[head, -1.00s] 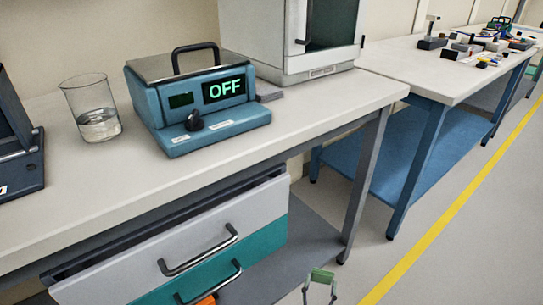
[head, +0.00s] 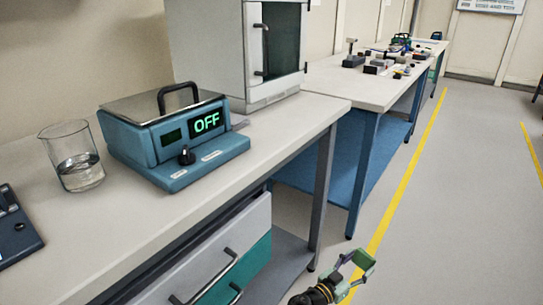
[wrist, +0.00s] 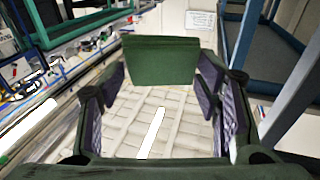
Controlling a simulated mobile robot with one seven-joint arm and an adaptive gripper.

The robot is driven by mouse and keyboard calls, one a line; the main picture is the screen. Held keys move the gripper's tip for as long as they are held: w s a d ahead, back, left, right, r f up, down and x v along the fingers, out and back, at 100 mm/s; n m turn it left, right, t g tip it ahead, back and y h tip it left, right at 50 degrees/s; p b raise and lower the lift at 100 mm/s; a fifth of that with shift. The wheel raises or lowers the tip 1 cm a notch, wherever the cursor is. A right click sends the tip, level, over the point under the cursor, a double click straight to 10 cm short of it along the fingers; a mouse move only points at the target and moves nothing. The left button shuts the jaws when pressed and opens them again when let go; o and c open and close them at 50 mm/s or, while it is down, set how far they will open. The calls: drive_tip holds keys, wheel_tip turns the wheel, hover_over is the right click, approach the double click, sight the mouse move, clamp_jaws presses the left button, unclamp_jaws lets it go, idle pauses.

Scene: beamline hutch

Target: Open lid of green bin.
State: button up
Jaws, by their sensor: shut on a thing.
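My gripper (head: 353,266) is low in the head view, out over the floor in front of the bench. In the wrist view a dark green block-shaped piece (wrist: 160,62) sits between the fingertips, and my gripper is shut on it. The same green piece shows small at the fingertips in the head view (head: 364,259). I cannot make out a green bin or its lid in either view.
A bench (head: 215,172) carries a beaker (head: 78,165), a blue device reading OFF (head: 180,140) and a white cabinet (head: 215,50). Drawers (head: 225,265) are below. A second bench (head: 375,92) holds small items. The floor (head: 455,200) at right is clear.

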drive_tip(key=d+r+m+g+p, duration=0.1)
drive_tip(key=d+r+m+g, duration=0.2)
drive_tip(key=d+r+g, duration=0.3)
wheel_tip(320, 180, up, 9)
drive_tip(key=w+a+n+t+y+p, duration=0.1)
drive_tip(key=w+n+t+y+p, duration=0.1)
drive_tip(key=y, duration=0.3)
drive_tip(key=s+a+r+n+y+p, duration=0.1)
drive_tip(key=a+r+n+y, duration=0.45)
drive_tip(key=a+r, duration=0.4)
drive_tip(key=s+a+r+n+y+p, duration=0.15)
drive_tip(key=a+r+n+y, duration=0.45)
drive_tip(key=r, duration=0.6)
drive_tip(key=s+a+r+n+g+y, duration=0.2)
drive_tip(key=s+a+r+n+g, duration=0.2)
drive_tip(key=s+a+r+n, duration=0.7)
wheel_tip(320, 180, up, 4)
drive_tip(key=shift+s+a+f+p, duration=0.15)
drive_tip(key=shift+s+a+p, duration=0.2)
drive_tip(key=shift+a, duration=0.1)
